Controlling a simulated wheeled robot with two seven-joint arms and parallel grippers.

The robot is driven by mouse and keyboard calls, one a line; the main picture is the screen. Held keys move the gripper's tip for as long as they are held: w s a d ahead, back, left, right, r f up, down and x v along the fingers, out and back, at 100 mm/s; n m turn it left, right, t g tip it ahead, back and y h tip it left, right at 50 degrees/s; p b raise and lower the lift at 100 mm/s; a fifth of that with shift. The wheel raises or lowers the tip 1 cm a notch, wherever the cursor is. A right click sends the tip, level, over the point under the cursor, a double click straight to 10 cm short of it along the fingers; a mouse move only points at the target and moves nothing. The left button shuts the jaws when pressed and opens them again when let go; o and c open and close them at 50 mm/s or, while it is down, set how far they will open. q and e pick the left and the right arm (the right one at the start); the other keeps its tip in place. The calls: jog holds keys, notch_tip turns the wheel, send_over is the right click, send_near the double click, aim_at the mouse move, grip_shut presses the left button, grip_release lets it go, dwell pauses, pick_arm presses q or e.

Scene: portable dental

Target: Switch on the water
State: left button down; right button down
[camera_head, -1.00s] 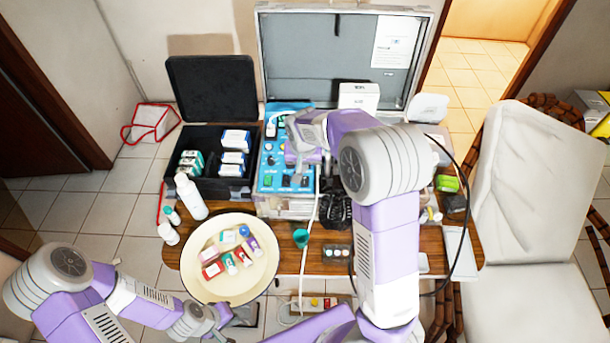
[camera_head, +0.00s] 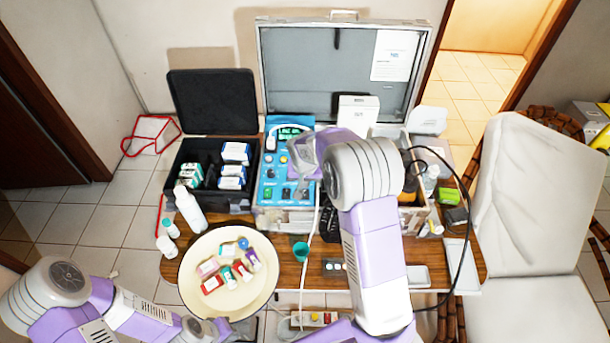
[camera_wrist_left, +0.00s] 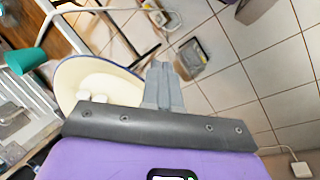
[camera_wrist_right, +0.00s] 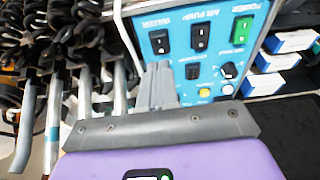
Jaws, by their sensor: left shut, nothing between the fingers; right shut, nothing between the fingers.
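The blue control panel (camera_head: 271,172) of the dental unit sits in the open case on the table. In the right wrist view, the black WATER switch (camera_wrist_right: 160,42) is beside the black AIR PUMP switch (camera_wrist_right: 198,36) and the green POWER switch (camera_wrist_right: 240,29). I cannot tell the WATER switch's position. My right gripper (camera_wrist_right: 160,72) is shut and empty, with its tips just short of the WATER switch in that view; contact cannot be told. In the head view its arm covers the panel's right edge. My left gripper (camera_wrist_left: 160,68) is shut and empty, low beside the round tray (camera_wrist_left: 70,68).
The cream tray (camera_head: 205,292) holds several small boxes. A white bottle (camera_head: 190,207) stands left of the panel, by the black case (camera_head: 240,203). Black coiled hoses (camera_wrist_right: 62,40) crowd one side of the right gripper. A green cup (camera_head: 300,251) is in front.

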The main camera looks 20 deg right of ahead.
aim_at(305, 196)
jog(key=shift+f, duration=2.7)
jog(key=shift+f, duration=0.1)
jog(key=shift+s+f+b, duration=0.1)
jog(key=shift+f+b, duration=0.15)
jog(key=shift+b, duration=0.25)
jog(key=shift+w+d+r, duration=0.25)
jog(key=shift+w+r, duration=0.15)
jog(key=shift+w, duration=0.3)
